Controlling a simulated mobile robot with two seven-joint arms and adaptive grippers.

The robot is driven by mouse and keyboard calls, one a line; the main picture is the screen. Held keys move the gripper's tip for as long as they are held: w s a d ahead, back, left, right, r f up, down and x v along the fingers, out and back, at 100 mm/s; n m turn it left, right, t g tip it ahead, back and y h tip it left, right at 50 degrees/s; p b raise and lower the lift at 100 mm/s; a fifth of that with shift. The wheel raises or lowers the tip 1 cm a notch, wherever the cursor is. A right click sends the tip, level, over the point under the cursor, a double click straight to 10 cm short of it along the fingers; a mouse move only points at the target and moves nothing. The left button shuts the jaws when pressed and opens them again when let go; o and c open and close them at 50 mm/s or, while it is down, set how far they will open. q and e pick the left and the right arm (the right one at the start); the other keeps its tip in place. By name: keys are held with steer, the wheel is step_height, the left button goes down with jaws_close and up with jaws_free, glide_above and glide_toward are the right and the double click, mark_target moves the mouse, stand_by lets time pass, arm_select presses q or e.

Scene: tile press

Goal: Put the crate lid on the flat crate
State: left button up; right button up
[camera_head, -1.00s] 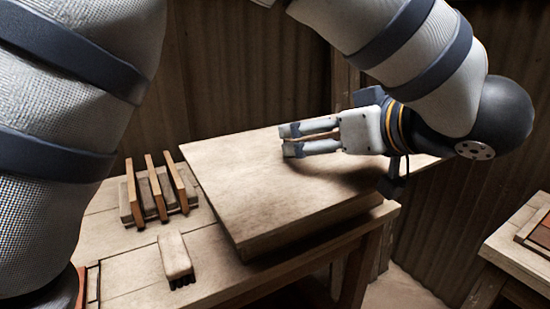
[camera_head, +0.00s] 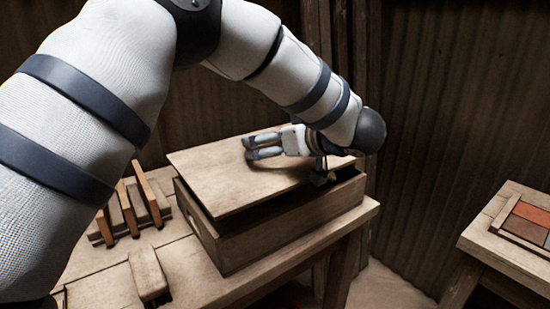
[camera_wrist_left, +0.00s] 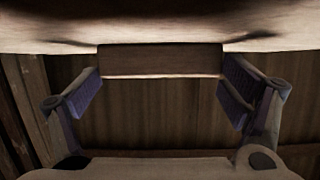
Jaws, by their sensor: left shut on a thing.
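The crate lid (camera_head: 215,175) is a flat pale wooden board over the flat crate (camera_head: 290,220), a low wooden box on the workbench. The lid sits toward the back left of the crate, and the crate's front and right rim show past it with a dark gap. I cannot tell whether lid and crate touch. My left gripper (camera_head: 250,147) lies low over the lid's top, shut on the lid. In the left wrist view a wooden bar (camera_wrist_left: 160,60) is between the fingers, against the pale board. My right gripper is not in view.
A wooden rack (camera_head: 130,212) with upright slats stands left of the crate. A wooden-backed brush (camera_head: 148,273) lies in front of it. A second table (camera_head: 515,252) with a tray of coloured tiles (camera_head: 525,222) is at the right, with open floor between.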

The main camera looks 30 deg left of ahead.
mark_target(273, 159)
arm_select(q)
steer(key=f, duration=0.3)
steer(key=shift+w+a+f, duration=0.3)
steer(key=shift+w+a, duration=0.05)
steer(key=shift+a, duration=0.05)
steer(key=shift+f, duration=0.15)
steer(key=shift+f, duration=0.5)
steer(key=o, duration=1.4)
steer(key=shift+d, duration=0.1)
steer(key=shift+f, duration=0.1)
steer(key=shift+r, duration=0.25)
steer(key=v, duration=1.2)
steer(key=shift+r, duration=0.25)
steer(key=shift+s, duration=0.15)
